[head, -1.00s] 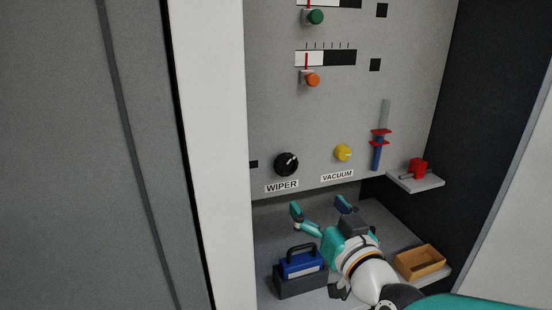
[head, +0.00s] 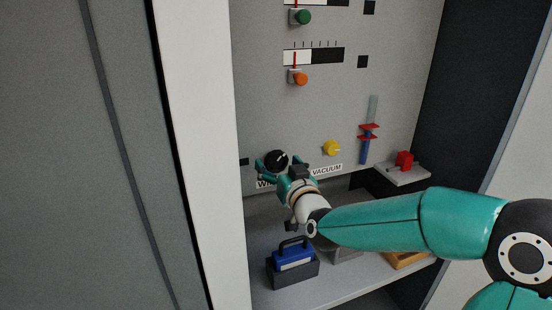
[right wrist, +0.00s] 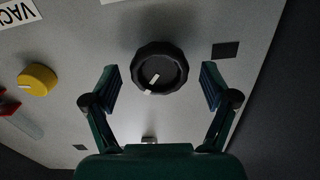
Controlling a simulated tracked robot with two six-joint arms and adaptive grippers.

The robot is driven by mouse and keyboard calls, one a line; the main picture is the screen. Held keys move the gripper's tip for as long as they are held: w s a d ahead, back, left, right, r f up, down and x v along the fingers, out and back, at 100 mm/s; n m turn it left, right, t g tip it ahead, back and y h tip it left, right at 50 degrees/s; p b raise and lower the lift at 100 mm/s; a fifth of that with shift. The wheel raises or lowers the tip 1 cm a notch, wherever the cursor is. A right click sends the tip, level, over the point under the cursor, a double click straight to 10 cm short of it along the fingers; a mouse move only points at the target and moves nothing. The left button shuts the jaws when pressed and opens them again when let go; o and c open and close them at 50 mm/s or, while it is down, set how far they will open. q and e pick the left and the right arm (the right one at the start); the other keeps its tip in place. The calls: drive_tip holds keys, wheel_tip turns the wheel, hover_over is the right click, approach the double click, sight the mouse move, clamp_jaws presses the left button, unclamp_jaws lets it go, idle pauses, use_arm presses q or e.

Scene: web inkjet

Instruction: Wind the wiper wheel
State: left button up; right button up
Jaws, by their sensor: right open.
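The wiper wheel is a black knob (head: 276,160) with a white mark, low on the grey panel in the head view. Its WIPER label is mostly hidden behind my gripper. My right gripper (head: 279,168) is at the wheel, its fingers near the wheel's lower sides. In the right wrist view the wheel (right wrist: 160,68) sits ahead of and between the open fingers (right wrist: 161,88), with a gap on each side. Nothing is held. My left gripper is not in view.
A yellow VACUUM knob (head: 332,148) is right of the wheel. A blue and red sliding piece (head: 366,142) and a small shelf with a red block (head: 404,160) are further right. A blue-topped dark caddy (head: 292,264) stands on the ledge below.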

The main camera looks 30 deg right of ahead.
drive_tip(key=shift+x, duration=0.85)
drive_tip(key=shift+s, duration=0.1)
drive_tip(key=shift+c, duration=0.3)
drive_tip(key=c, duration=1.1)
drive_tip(key=shift+n+b, duration=0.7)
drive_tip(key=shift+n, duration=0.7)
drive_tip(key=shift+n+b, duration=0.3)
drive_tip(key=shift+n, duration=1.2)
